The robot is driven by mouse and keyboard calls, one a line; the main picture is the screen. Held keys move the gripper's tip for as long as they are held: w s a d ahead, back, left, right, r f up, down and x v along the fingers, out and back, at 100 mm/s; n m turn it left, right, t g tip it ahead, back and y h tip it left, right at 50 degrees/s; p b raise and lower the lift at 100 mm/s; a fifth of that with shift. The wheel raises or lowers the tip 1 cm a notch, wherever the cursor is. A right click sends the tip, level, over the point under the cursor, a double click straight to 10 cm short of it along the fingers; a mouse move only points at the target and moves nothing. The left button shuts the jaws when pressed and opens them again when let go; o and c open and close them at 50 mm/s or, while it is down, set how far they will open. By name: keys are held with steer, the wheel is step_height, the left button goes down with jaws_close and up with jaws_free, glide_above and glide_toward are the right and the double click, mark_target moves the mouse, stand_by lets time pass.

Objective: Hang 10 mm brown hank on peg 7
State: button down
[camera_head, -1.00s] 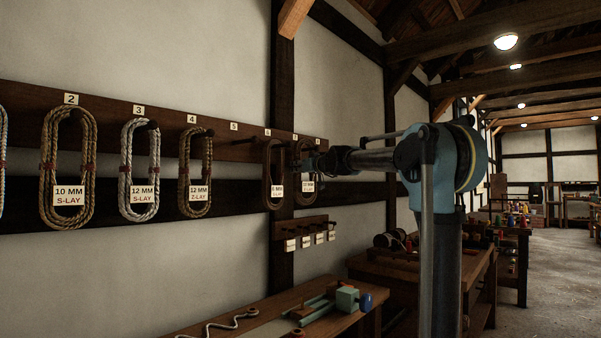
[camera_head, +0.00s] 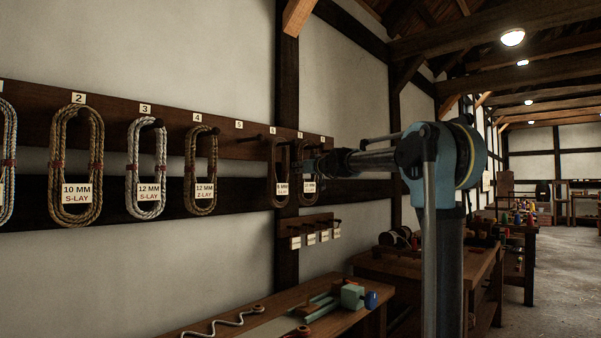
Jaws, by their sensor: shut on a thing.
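A dark brown hank (camera_head: 302,195) with a pale tag (camera_head: 310,187) hangs upright as a long loop, close in front of the rack by the plate that seems to read 7 (camera_head: 299,135). The tag is too small to read surely. My gripper (camera_head: 309,166) is shut at this hank's upper part, with the arm reaching in from the right. The fingers are small and dark, and they hide part of the hank. Peg 7 itself is hidden, so I cannot tell whether the loop is around it.
Another dark brown hank (camera_head: 271,176) hangs close on the left. Peg 5 (camera_head: 254,138) is bare. Further left hang a tan hank (camera_head: 188,175), a white hank (camera_head: 131,165) and a 10 MM S-LAY hank (camera_head: 55,160). A small peg rail (camera_head: 305,228) and a workbench (camera_head: 255,310) are below.

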steer(key=shift+a+f, duration=0.1)
steer(key=shift+a, duration=0.05)
steer(key=c, duration=1.3)
jaws_free()
steer(key=shift+a, duration=0.1)
steer(key=shift+w+f, duration=0.15)
steer(key=shift+w, duration=0.1)
steer(key=shift+s+d, duration=0.3)
steer(key=shift+s, duration=0.15)
steer(key=v, duration=1.1)
steer(key=s+d+f+g+h, duration=0.2)
steer(key=s+d+f+g, duration=0.15)
steer(key=s+f, duration=1)
steer(key=s+d+f+g+h, duration=0.1)
steer(key=s+d+f+g, duration=0.25)
steer(key=s+f, duration=0.95)
steer(key=s+d+f+m+g+h, duration=0.1)
steer(key=s+d+f, duration=0.4)
steer(key=f, duration=0.5)
steer(key=s+d+f+m+g+h, duration=0.2)
steer(key=s+d+f, duration=0.4)
steer(key=f, duration=0.4)
steer(key=s+d+f+m+g+h, duration=0.2)
steer(key=s+d+f+m+h, duration=0.2)
steer(key=s+f, duration=0.4)
step_height(320, 180, down, 2)
steer(key=shift+d+h, duration=0.4)
steer(key=shift+d, duration=0.45)
